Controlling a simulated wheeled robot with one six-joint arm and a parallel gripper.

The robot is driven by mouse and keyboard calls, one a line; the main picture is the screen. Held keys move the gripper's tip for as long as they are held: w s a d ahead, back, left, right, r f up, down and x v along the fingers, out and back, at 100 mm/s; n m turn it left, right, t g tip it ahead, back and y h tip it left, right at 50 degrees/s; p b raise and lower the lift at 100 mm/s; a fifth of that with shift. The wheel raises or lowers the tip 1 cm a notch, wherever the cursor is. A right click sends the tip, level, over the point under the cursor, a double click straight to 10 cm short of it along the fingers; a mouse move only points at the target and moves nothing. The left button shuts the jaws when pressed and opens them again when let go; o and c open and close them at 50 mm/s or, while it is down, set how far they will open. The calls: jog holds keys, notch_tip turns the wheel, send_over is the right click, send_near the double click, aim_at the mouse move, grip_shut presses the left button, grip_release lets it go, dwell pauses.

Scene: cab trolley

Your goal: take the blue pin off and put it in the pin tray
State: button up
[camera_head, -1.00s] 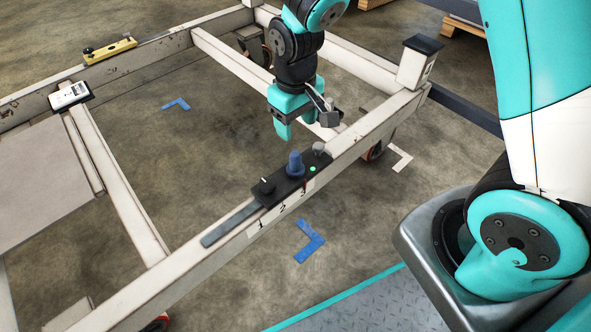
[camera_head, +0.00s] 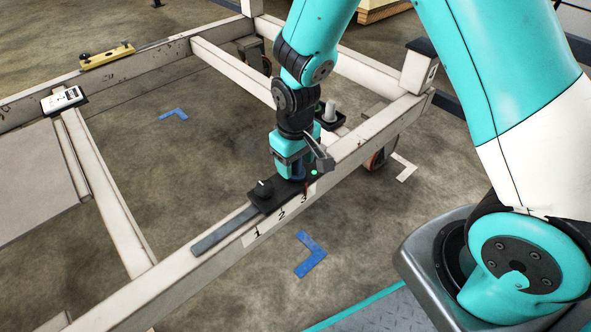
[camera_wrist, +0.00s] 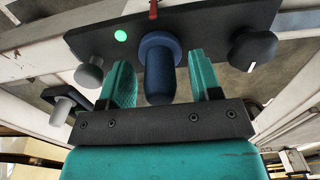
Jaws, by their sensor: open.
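The blue pin (camera_wrist: 158,66) stands in a black panel (camera_wrist: 205,22) on the trolley's front rail. In the head view only a little of the pin (camera_head: 299,171) shows below my gripper (camera_head: 294,174). In the wrist view my gripper (camera_wrist: 163,78) is open, with one teal finger on each side of the pin. A gap shows on both sides, so the fingers are not closed on it. A small dark tray (camera_head: 340,124) with a pale peg sits behind the rail, just right of my gripper. It also shows at the left of the wrist view (camera_wrist: 52,97).
A black knob (camera_head: 263,188) is left of the pin on the panel. A grey knob (camera_wrist: 90,73) and a green light (camera_wrist: 120,36) are on its other side. A yellow level (camera_head: 107,54) and a white meter (camera_head: 62,98) lie on the far-left frame.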

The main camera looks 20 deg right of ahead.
jog(key=shift+r, duration=0.1)
grip_shut()
jog(key=shift+r, duration=0.1)
